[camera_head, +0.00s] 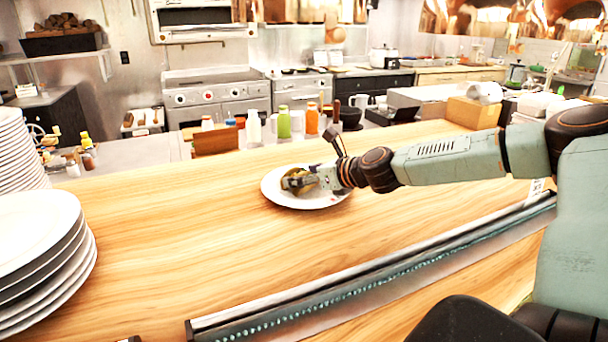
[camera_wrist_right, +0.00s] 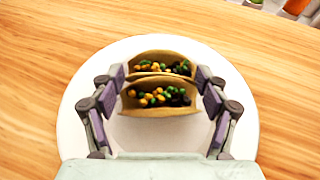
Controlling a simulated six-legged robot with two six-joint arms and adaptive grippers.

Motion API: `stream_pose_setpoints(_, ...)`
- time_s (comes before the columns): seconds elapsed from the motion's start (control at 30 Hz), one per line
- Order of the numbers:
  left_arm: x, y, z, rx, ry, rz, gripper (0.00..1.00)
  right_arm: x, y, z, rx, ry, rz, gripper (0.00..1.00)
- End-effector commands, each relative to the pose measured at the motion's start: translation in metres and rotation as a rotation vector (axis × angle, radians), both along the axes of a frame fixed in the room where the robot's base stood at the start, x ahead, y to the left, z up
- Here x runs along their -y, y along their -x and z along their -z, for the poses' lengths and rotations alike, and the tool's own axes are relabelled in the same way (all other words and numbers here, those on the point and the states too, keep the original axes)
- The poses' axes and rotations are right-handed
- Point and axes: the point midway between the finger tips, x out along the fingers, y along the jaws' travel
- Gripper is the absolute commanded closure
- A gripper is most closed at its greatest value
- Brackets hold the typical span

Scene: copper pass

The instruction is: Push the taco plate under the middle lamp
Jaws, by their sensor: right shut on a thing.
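The taco plate (camera_head: 325,199) is a white round plate on the wooden counter, near the middle of the head view. In the right wrist view the plate (camera_wrist_right: 80,125) carries two filled tacos (camera_wrist_right: 160,97) side by side. My right gripper (camera_head: 298,182) reaches over the plate from the right. In the head view the tacos are partly hidden by the gripper. My left gripper is not in view. The middle lamp cannot be singled out; copper lamp shades (camera_head: 300,10) show along the top edge.
Stacks of white plates (camera_head: 45,255) stand at the left. Squeeze bottles (camera_head: 284,122) and other containers line the counter's far edge. A metal rail (camera_head: 370,270) runs along the near side. The wooden counter (camera_head: 170,225) left of the plate is clear.

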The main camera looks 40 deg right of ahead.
Motion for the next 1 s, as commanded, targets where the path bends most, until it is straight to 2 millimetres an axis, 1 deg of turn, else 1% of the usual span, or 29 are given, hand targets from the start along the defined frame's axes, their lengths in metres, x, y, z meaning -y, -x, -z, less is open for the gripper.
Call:
stream_pose_setpoints(0.17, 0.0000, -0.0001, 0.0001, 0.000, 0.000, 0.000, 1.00, 0.0003, -0.0012, 0.0018, -0.004, 0.006, 0.000, 0.86)
stream_pose_setpoints(0.2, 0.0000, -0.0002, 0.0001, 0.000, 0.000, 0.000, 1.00, 0.0002, -0.0018, 0.0019, -0.005, 0.006, 0.000, 0.22)
stream_pose_setpoints(0.47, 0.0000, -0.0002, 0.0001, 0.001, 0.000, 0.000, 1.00, 0.0002, -0.0034, 0.0005, -0.002, 0.006, 0.001, 0.00)
stream_pose_setpoints(1.0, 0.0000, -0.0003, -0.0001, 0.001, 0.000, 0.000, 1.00, 0.0017, -0.0028, -0.0001, -0.001, 0.003, 0.002, 0.00)
